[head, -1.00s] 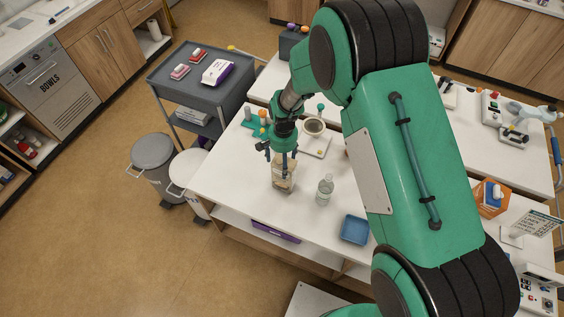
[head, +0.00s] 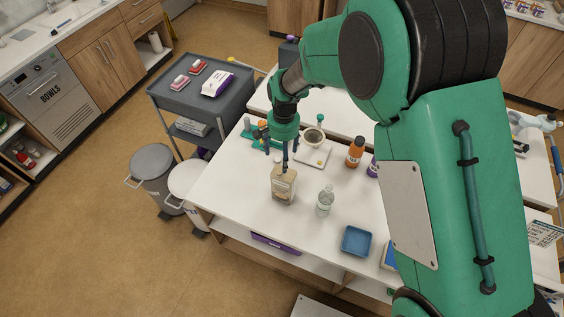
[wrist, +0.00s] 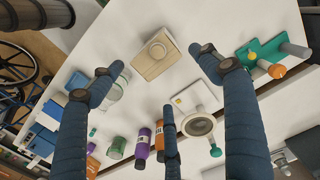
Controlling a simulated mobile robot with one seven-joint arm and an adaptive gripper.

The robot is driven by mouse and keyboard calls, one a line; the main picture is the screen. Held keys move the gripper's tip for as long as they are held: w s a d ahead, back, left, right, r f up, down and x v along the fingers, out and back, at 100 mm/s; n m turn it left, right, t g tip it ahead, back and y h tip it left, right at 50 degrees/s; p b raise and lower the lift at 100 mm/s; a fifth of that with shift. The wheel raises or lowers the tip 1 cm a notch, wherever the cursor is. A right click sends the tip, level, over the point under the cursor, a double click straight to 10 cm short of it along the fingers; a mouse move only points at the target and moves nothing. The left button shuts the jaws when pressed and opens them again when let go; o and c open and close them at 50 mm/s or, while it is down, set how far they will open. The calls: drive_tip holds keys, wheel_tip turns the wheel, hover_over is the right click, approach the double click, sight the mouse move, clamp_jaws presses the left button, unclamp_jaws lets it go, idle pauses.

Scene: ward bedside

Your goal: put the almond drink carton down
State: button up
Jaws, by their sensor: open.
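The almond drink carton (head: 283,186) stands upright on the white table near its front left edge in the head view. It is beige with a pale top and a round cap; the wrist view shows it from above (wrist: 154,56). My gripper (head: 281,151) is above and behind the carton, apart from it. In the wrist view its blue fingers (wrist: 160,75) are spread wide, with nothing between them gripped. The carton's label is too small to read.
A clear bottle (head: 325,200) stands right of the carton, and a blue tray (head: 356,241) lies further right. Behind are a white scale with a bowl (head: 313,147), an orange bottle (head: 355,152) and a green rack (head: 252,134). Bare table (head: 233,186) lies left of the carton.

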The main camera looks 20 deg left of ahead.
drive_tip(key=shift+r, duration=0.55)
drive_tip(key=shift+r, duration=0.1)
idle(0.5)
drive_tip(key=s+d+r+t+y, duration=0.1)
drive_tip(key=s+d+r+t, duration=0.15)
drive_tip(key=d+r, duration=2.35)
drive_tip(key=s+d+r+t, duration=0.2)
drive_tip(key=s+d+r, duration=0.2)
drive_tip(key=s+d, duration=0.5)
drive_tip(key=s+d+r+t+h, duration=0.1)
drive_tip(key=s+d+r, duration=0.2)
drive_tip(key=s+d, duration=0.7)
drive_tip(key=shift+s+d+r+t, duration=0.15)
drive_tip(key=shift+d+r+t, duration=0.2)
drive_tip(key=shift+d, duration=0.1)
